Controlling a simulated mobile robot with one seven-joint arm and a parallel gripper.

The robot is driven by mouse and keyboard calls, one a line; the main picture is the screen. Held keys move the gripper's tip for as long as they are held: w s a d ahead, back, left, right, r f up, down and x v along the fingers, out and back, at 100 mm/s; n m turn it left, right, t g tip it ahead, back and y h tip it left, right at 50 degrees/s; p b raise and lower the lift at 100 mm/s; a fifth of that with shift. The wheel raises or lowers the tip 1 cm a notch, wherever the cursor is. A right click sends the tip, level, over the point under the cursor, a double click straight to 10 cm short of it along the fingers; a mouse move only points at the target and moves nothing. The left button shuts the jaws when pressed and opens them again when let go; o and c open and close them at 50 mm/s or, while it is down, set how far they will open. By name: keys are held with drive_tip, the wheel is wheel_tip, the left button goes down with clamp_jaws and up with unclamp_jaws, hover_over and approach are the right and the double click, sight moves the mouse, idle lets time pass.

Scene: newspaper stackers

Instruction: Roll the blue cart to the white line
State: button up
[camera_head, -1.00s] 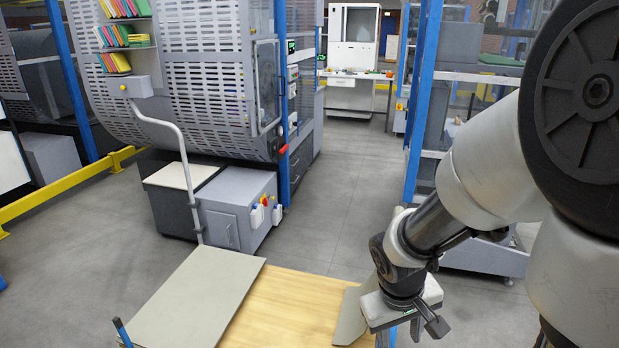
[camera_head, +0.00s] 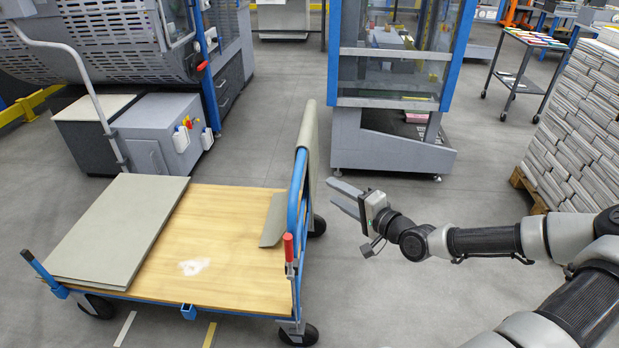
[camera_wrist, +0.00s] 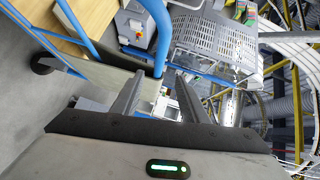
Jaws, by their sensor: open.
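The blue cart (camera_head: 292,215) stands at the left of the head view, with a pale wooden deck and an upright blue handle frame at its right end. My gripper (camera_head: 334,196) is open and empty just right of that frame, fingers pointing left toward it, with a small gap seen. In the wrist view the blue handle tube (camera_wrist: 160,38) shows ahead, between the fingertips of my gripper (camera_wrist: 158,78) in the picture; contact is not evident. A short white line (camera_head: 125,328) is on the floor at the cart's near side, below its left part.
Grey boards (camera_head: 115,225) lie on the cart's left half. A short yellow line (camera_head: 209,335) is right of the white one. A blue-framed machine (camera_head: 392,140) stands behind my gripper, and newspaper stacks (camera_head: 585,125) at right. The floor in front is clear.

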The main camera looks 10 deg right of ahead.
sight(299, 170)
drive_tip(key=b+x, duration=0.1)
drive_tip(key=x, duration=1.6)
drive_tip(key=shift+w, duration=0.25)
clamp_jaws()
